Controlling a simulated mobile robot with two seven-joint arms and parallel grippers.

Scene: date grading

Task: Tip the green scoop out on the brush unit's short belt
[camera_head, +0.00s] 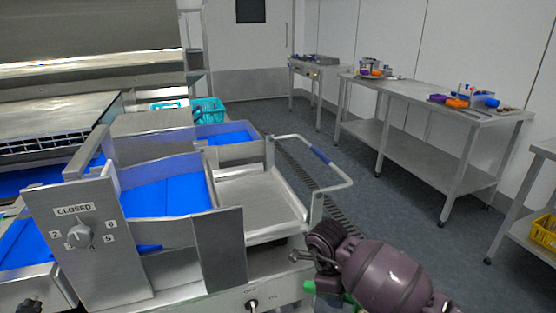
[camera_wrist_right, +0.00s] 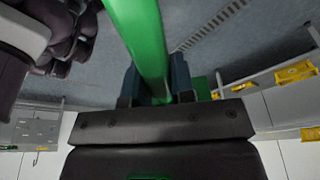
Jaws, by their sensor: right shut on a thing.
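My right gripper (camera_wrist_right: 156,86) is shut on the green scoop's handle (camera_wrist_right: 143,38), which runs up out of the right wrist view. In the head view only small green bits of the scoop (camera_head: 331,288) show beside my purple right arm, low at the centre right. The scoop's bowl and its contents are not visible. Blue belts lie in the steel machine at left: one behind the dial panel (camera_head: 168,197) and a smaller one farther back (camera_head: 228,132). I cannot tell for sure which is the brush unit's short belt. My left gripper is not in view.
The dial panel (camera_head: 90,240) rises at left. A turquoise basket (camera_head: 208,110) is farther back. Steel tables (camera_head: 430,125) line the right wall; the floor between is clear.

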